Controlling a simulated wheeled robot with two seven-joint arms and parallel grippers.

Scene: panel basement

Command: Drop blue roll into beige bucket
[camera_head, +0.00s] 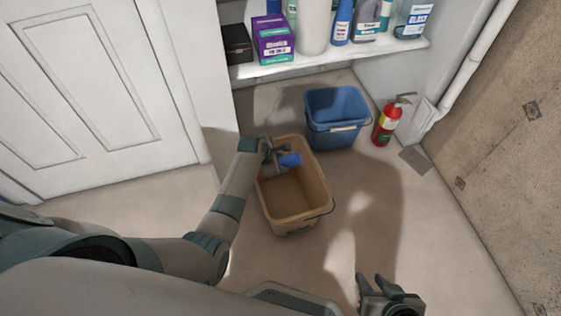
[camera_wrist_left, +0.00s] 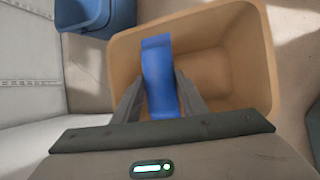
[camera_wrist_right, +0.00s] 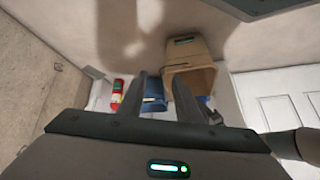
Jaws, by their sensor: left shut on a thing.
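The blue roll (camera_head: 289,160) is held in my left gripper (camera_head: 274,154), over the far end of the beige bucket (camera_head: 302,222). In the left wrist view the blue roll (camera_wrist_left: 160,78) lies between the two fingers of my left gripper (camera_wrist_left: 160,95), with the open beige bucket (camera_wrist_left: 240,60) behind it. The bucket stands upright on the floor. My right gripper (camera_head: 383,284) is low at the right, apart from the bucket. In the right wrist view the fingers of my right gripper (camera_wrist_right: 163,97) are spread with nothing between them.
A blue bucket (camera_head: 335,130) stands just behind the beige one. A red fire extinguisher (camera_head: 387,124) stands to its right by the wall. A shelf (camera_head: 330,57) with bottles and a purple box (camera_head: 273,38) is at the back. A white door (camera_head: 95,80) is at the left.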

